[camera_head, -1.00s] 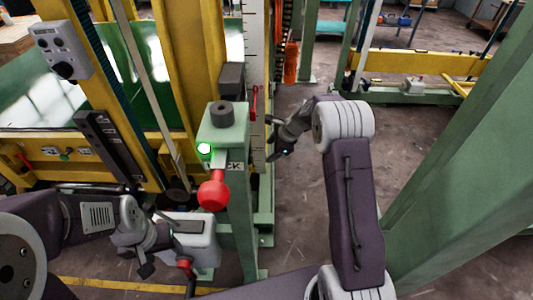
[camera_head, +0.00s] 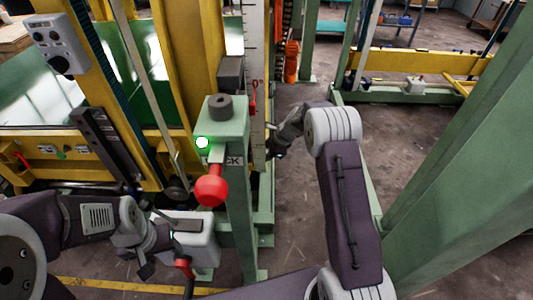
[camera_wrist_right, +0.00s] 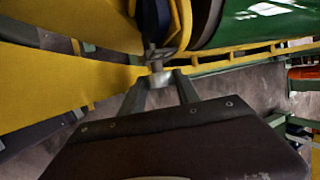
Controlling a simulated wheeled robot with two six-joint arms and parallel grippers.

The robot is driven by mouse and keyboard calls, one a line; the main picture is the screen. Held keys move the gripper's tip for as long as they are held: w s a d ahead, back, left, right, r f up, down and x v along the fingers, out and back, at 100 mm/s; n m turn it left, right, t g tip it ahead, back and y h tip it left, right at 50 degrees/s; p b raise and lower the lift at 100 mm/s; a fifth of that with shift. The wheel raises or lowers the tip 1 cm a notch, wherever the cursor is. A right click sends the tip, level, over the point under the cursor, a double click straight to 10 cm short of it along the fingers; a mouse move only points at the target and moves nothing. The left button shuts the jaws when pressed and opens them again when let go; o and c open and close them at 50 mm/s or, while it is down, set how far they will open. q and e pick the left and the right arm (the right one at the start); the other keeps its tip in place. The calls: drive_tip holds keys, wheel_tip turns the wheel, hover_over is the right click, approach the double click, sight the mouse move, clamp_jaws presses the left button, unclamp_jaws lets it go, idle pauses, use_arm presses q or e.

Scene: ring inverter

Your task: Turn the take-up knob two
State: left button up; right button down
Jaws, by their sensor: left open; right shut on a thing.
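In the right wrist view, my right gripper (camera_wrist_right: 160,86) has its two fingers closed around a small grey knob (camera_wrist_right: 158,77) on the yellow machine frame. The knob's far side and any marking on it cannot be made out. In the head view, my right gripper (camera_head: 275,150) reaches in beside the green post, and its tips are partly hidden there. The knob itself does not show clearly in the head view. My left gripper (camera_head: 150,266) is open and empty at the lower left, close to a pale grey box.
A large green beam (camera_head: 455,150) rises at the right.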

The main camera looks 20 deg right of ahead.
drive_tip(key=shift+s+f+n+t+h+b, duration=0.15)
drive_tip(key=shift+t+b, duration=0.6)
drive_tip(key=shift+b, duration=2.1)
drive_tip(key=shift+f+n+t+h+b, duration=0.2)
drive_tip(key=shift+t+b, duration=0.55)
drive_tip(key=shift+b, duration=2.1)
drive_tip(key=shift+r, duration=0.3)
drive_tip(key=c, duration=0.9)
unclamp_jaws()
drive_tip(key=shift+p+v, duration=1.1)
drive_tip(key=shift+v, duration=3.45)
